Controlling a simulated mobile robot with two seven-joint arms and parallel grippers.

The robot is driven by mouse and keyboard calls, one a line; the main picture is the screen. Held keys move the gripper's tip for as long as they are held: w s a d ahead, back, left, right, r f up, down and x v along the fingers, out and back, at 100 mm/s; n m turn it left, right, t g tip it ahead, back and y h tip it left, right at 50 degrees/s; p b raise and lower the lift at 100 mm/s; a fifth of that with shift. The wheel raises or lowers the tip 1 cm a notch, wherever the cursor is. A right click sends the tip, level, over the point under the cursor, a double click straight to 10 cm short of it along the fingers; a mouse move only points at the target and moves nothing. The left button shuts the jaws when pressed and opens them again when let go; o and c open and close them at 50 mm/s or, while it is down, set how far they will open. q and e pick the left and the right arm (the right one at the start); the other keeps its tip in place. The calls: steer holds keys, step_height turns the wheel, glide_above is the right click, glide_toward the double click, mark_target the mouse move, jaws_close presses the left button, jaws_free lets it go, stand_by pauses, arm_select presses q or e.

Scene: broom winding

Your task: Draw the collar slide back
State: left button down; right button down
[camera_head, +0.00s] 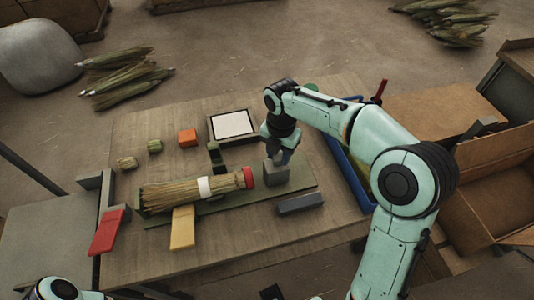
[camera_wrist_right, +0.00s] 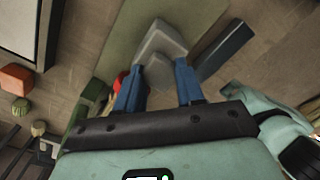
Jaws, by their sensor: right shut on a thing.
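The grey collar slide (camera_head: 276,174) stands on the green base strip (camera_head: 300,180), just right of the red collar (camera_head: 248,177). The broom bundle (camera_head: 168,194) lies along the strip, with a white band (camera_head: 204,187) around it and the red collar at its right end. My right gripper (camera_head: 277,157) comes down from above onto the slide. In the right wrist view the blue fingers (camera_wrist_right: 157,85) are shut on the grey slide (camera_wrist_right: 163,42); a bit of red (camera_wrist_right: 119,82) shows beside the left finger. My left gripper is out of view.
A dark grey bar (camera_head: 301,204) lies right of the strip's front. A yellow piece (camera_head: 182,228) and a red piece (camera_head: 106,232) are at the front. A white-topped tray (camera_head: 232,124), an orange block (camera_head: 187,137) and a blue bin (camera_head: 346,166) are around the table.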

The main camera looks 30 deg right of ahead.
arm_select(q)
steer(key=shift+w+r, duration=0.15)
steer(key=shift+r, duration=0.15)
arm_select(e)
steer(key=shift+s+d, duration=0.15)
steer(key=shift+d, duration=0.55)
steer(key=shift+s+d, duration=0.15)
steer(key=shift+d, duration=0.5)
steer(key=c, duration=0.7)
jaws_free()
steer(key=shift+d, duration=0.1)
steer(key=shift+r, duration=0.25)
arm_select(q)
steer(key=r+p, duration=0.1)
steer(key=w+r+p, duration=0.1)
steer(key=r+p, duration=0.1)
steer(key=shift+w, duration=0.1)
arm_select(e)
step_height(320, 180, up, 13)
